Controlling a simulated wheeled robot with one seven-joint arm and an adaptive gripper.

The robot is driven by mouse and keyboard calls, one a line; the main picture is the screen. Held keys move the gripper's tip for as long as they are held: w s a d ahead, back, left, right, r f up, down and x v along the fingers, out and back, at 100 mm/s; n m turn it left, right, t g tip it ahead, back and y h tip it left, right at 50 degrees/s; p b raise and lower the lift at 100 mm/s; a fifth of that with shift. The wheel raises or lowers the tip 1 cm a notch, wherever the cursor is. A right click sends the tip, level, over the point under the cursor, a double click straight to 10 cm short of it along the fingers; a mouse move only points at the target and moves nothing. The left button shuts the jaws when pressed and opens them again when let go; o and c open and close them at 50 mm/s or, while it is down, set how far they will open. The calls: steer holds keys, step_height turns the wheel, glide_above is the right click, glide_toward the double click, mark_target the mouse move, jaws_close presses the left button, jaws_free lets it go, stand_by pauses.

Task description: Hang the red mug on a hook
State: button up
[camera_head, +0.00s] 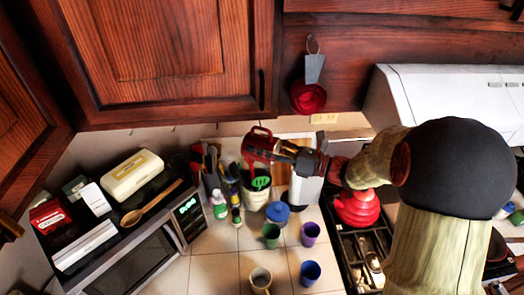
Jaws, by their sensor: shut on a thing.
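The red mug (260,145) is held up just below the front of the dark wood wall cabinet, left of my arm. My gripper (284,152) reaches in from the right and is shut on the mug. The fingertips are partly hidden against the mug, and exactly where they grip it is hard to see. Small thin dark hooks (174,128) appear to hang along the underside of the wall cabinet (150,60), left of the mug. They are too small to make out well, and I cannot tell whether the mug touches one.
A microwave (150,262) with boxes on top is at left. A red pan (308,97) hangs at right near the range hood (440,95).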

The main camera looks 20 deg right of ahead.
steer(key=shift+w+d+b, duration=0.2)
steer(key=shift+w, duration=0.7)
steer(key=shift+w+d+b, duration=0.15)
steer(key=shift+w+b, duration=0.05)
steer(key=shift+w, duration=0.7)
steer(key=shift+w+d+f, duration=0.15)
steer(key=shift+w+f, duration=0.4)
steer(key=shift+w, duration=0.1)
steer(key=o, duration=1.5)
steer(key=shift+o, duration=0.2)
steer(key=shift+s+d+f, duration=0.1)
steer(key=v, duration=0.7)
